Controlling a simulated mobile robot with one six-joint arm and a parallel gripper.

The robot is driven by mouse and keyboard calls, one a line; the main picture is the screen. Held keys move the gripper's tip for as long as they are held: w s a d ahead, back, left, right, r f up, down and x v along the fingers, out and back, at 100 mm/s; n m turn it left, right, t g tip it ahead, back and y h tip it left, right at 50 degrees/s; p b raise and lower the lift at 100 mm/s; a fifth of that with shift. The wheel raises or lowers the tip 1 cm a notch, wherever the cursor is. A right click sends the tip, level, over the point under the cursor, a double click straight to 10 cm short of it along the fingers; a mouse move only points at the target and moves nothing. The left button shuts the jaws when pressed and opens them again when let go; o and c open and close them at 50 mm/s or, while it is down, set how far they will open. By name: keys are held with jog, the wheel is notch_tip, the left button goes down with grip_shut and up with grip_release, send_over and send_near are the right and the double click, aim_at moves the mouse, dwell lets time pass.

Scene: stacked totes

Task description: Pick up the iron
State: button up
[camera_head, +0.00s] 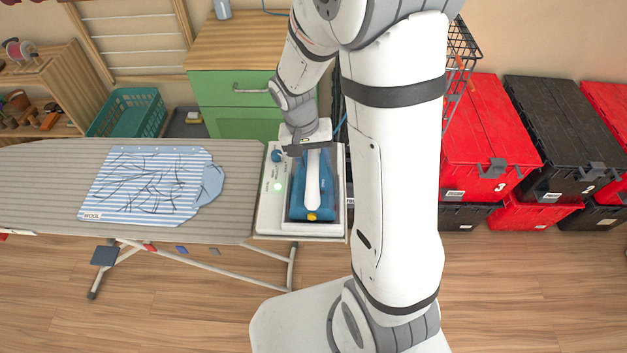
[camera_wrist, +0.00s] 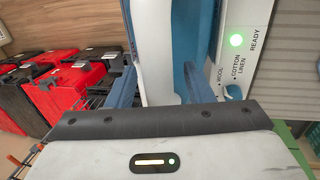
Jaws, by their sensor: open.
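The iron (camera_head: 313,190) is blue with a white handle and a yellow knob. It lies on the white control stand (camera_head: 270,217) at the right end of the ironing board (camera_head: 235,180). My gripper (camera_head: 311,150) is over the far end of the iron, pointing down, and is open. In the wrist view, the white handle (camera_wrist: 155,45) stands between the two blue-grey fingers of my gripper (camera_wrist: 160,88). I cannot tell how deep the fingers reach beside it. A green READY light (camera_wrist: 236,40) glows on the stand.
A striped blue shirt (camera_head: 150,185) lies on the board. A green cabinet (camera_head: 235,110) stands behind it, with a teal basket (camera_head: 128,112) to its left. Red totes (camera_head: 490,140) and black totes (camera_head: 555,130) are stacked at right. The floor in front is clear.

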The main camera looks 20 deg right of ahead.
jog(key=shift+c, duration=0.4)
grip_shut()
dwell(1.1)
